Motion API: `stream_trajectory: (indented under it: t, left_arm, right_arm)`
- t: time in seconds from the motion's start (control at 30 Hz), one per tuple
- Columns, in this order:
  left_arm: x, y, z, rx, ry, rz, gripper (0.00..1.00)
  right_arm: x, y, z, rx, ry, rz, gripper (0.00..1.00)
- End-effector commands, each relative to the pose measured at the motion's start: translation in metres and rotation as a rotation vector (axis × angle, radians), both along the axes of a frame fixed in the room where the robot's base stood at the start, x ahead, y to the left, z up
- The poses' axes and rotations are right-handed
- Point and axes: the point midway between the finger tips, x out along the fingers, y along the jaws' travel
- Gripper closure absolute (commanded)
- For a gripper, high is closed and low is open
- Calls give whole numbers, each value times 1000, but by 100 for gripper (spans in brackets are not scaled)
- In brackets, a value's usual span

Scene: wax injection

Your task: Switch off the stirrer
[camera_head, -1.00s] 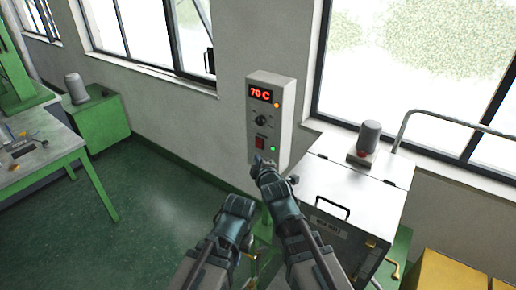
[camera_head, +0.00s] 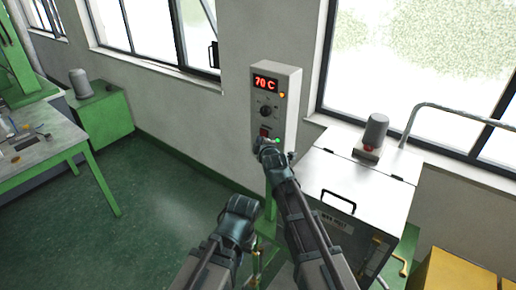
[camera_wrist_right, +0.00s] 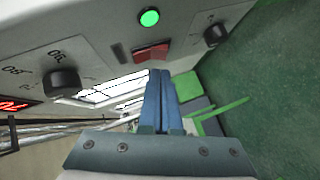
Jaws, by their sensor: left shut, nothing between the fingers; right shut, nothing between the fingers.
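A grey control box (camera_head: 288,110) at the wall has a red display (camera_head: 265,83) reading 70 C, a dark knob (camera_head: 265,112) and an amber lamp (camera_head: 282,95). Its red rocker switch (camera_head: 264,131) is partly hidden behind my right gripper (camera_head: 267,146); a lit green lamp (camera_head: 277,140) is beside it. In the right wrist view the red switch (camera_wrist_right: 151,53) is just beyond the shut, empty fingertips (camera_wrist_right: 158,73), and the green lamp (camera_wrist_right: 149,17) glows. I cannot tell whether they touch. My left gripper (camera_head: 240,205) is shut and empty, lower and apart from the box.
A white-lidded tank (camera_head: 365,180) with a black handle stands to the right. A grey motor (camera_head: 375,130) with a red button (camera_head: 369,149) is on it. A green bench (camera_head: 50,148) is at the left. Open green floor (camera_head: 165,205) lies between.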

Motion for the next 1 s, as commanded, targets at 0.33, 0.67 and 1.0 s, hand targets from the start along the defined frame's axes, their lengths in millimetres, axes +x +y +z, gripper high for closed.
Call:
stream_trajectory:
  t: [0.33, 0.67, 1.0]
  left_arm:
    - [0, 0, -6, 0, 0, -2, 100]
    - [0, 0, -14, 0, 0, -2, 100]
    - [0, 0, -23, 1, 0, -6, 100]
  right_arm:
    - [12, -9, -6, 0, 0, 1, 100]
    - [12, -10, -11, -13, -17, 0, 100]
    - [16, -12, -11, -50, -67, -2, 100]
